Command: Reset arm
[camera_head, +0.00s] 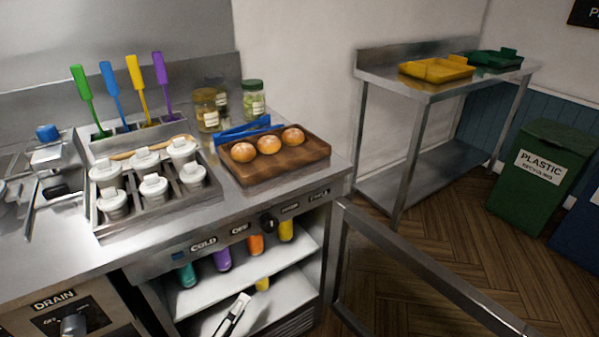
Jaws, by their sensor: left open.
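My left gripper (234,314), a small white and black shape, is low in the head view, in front of the lower shelf of the open cabinet under the counter. It is open, and I see nothing between its fingers. A yellow item (262,284) is just beyond it on the shelf, apart from it as far as I can tell. Most of my left arm is out of view. My right gripper is not in view.
The cabinet door (430,268) stands open to the right, over the wood floor. Above are a bun tray (318,150) and a rack of white-lidded tubs (100,229). A steel table (385,75) stands at the back right.

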